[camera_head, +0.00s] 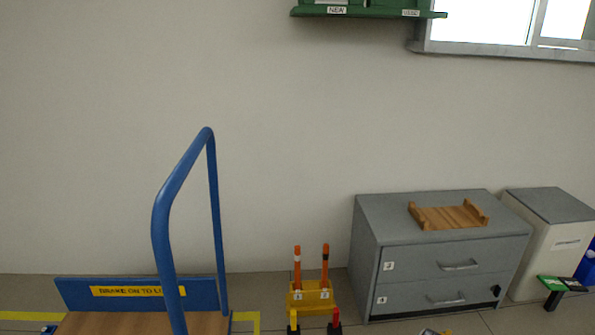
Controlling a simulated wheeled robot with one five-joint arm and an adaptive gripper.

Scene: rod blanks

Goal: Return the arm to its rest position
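My arm and gripper cannot be made out in the head view. Two orange rods stand upright in a yellow holder (311,297) on the floor. The left rod (297,262) has a white band, and the right rod (325,265) has a dark band. In front of the holder are a yellow post (293,320) and a red post (335,321) with dark lower parts, partly cut off by the bottom edge. A small grey and yellow piece (434,332) shows at the bottom edge, too cut off to identify.
A blue-handled trolley (161,215) with a wooden deck stands at lower left. A grey two-drawer cabinet (455,250) bears a wooden cradle (448,216). A green shelf (370,11) hangs above.

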